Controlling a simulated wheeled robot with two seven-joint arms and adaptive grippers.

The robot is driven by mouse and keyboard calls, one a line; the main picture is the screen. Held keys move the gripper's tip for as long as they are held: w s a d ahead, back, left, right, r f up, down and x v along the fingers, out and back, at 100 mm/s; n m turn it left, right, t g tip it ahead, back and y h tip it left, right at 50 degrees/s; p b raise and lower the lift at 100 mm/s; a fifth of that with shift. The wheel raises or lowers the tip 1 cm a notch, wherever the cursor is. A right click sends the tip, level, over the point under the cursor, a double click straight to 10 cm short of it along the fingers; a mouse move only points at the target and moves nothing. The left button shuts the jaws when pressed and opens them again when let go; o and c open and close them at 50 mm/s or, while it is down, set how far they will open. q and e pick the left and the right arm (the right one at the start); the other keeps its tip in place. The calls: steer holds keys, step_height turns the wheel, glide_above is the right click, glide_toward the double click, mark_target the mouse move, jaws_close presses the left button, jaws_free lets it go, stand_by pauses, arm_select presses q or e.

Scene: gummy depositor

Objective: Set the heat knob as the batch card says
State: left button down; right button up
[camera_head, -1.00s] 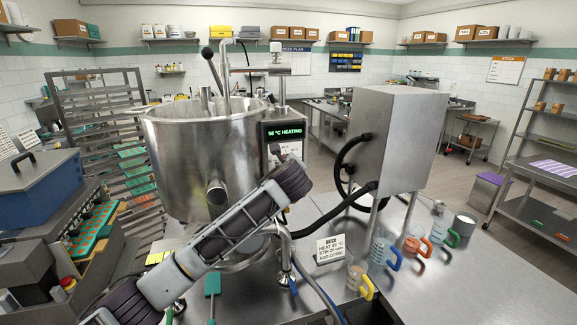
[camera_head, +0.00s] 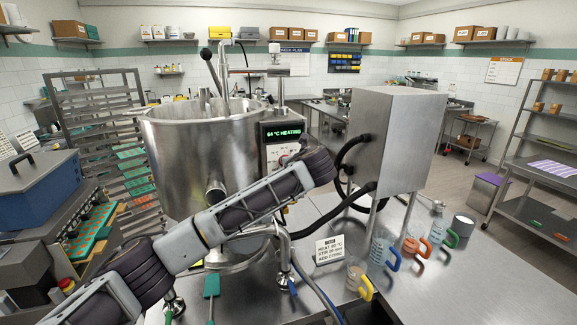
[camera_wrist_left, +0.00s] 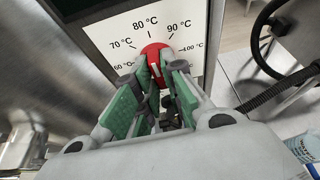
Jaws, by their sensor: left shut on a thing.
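The red heat knob (camera_wrist_left: 153,50) shows in the left wrist view on a white dial plate (camera_wrist_left: 192,30) marked from 60 to 100 °C. My left gripper (camera_wrist_left: 157,68) is shut on the knob, its green-padded fingers on either side. A white line on the knob runs roughly toward the 80 °C side; its exact setting is hard to tell. In the head view my left arm hides the knob. The display (camera_head: 283,133) reads 64 °C HEATING in green. The batch card (camera_head: 330,249) stands on the bench with HEAT, STIR and ADD lines; its heat figure is too small to read surely.
The steel kettle (camera_head: 198,160) stands left of the panel. A steel box on legs (camera_head: 395,135) with black hoses is to the right. Jugs with coloured handles (camera_head: 384,252) stand near the card. The bench's right front is clear.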

arm_select(q)
steer(key=shift+r, duration=0.1)
stand_by(0.4)
steer(key=c, duration=1.5)
jaws_free()
steer(key=shift+w, duration=0.1)
steer(key=shift+s, duration=0.2)
steer(key=v, duration=1.1)
steer(key=shift+s+d, duration=0.15)
steer(key=shift+s, duration=0.1)
